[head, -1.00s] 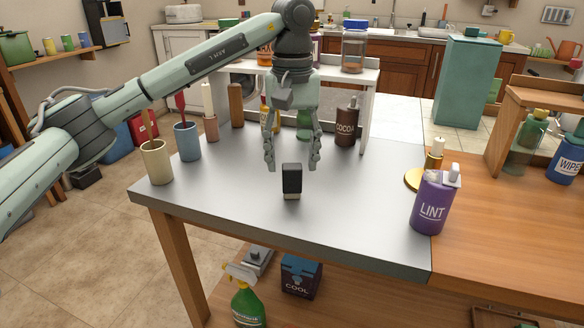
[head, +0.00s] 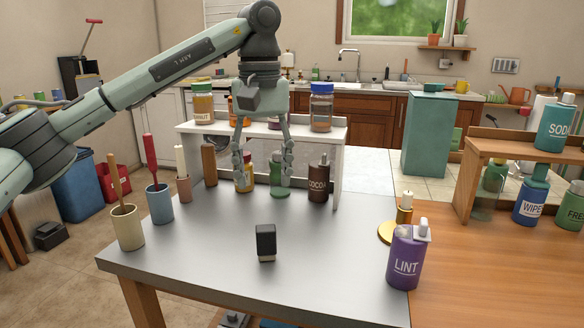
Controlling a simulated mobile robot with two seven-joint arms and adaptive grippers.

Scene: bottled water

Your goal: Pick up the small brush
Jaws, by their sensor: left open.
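The small brush (head: 265,242), a dark block with a pale lower edge, stands on the grey metal tabletop (head: 330,262) near its front. My left gripper (head: 263,180) hangs pointing down with its two fingers spread and nothing between them. In the head view it shows above the brush, clear of it, in front of the white shelf. My right gripper is not in view.
A purple LINT bottle (head: 406,258) and a gold candle holder (head: 392,233) stand to the right. Cups with handled tools, such as the beige cup (head: 127,228), line the left edge. A white shelf (head: 334,150) with jars stands behind, a brown COCOA bottle (head: 319,180) near it. Tabletop around the brush is clear.

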